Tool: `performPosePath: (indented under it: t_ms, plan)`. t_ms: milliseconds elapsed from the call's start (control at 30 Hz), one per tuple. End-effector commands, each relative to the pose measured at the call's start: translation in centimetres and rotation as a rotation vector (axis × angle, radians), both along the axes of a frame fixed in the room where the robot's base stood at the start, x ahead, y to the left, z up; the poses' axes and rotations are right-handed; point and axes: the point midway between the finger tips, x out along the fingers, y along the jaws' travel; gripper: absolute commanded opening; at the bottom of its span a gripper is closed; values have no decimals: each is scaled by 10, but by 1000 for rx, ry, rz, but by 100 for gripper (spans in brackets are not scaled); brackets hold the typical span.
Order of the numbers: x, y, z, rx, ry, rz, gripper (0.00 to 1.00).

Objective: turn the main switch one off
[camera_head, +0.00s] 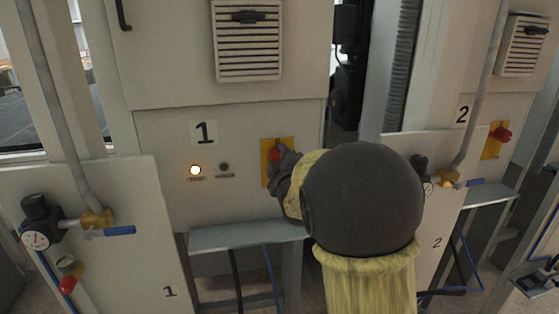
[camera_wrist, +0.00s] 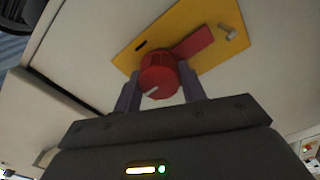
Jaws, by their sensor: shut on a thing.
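Main switch one is a red rotary knob (camera_head: 277,151) on a yellow plate (camera_head: 267,170), set in the panel marked 1 in the head view. The wrist view shows the red knob (camera_wrist: 159,76) with its red handle (camera_wrist: 195,43) pointing to the upper right on the yellow plate (camera_wrist: 220,20). My gripper (camera_wrist: 159,88) is shut on the knob, one finger on each side. In the head view my gripper (camera_head: 284,163) reaches the switch from the right and covers part of the plate.
A lit lamp (camera_head: 195,170) and a dark button (camera_head: 224,167) sit left of the switch. A grey ledge (camera_head: 245,236) juts out below. A second red switch (camera_head: 501,134) is on panel 2 at the right. A gauge valve (camera_head: 40,225) stands at the left.

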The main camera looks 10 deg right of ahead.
Motion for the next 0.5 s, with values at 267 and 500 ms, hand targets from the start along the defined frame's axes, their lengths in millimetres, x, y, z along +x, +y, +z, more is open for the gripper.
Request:
performPosePath:
  t_ms: [267,500]
  plan:
    - [0,0,-1,-1,2,1,63]
    - [-1,0,0,0,1,0,63]
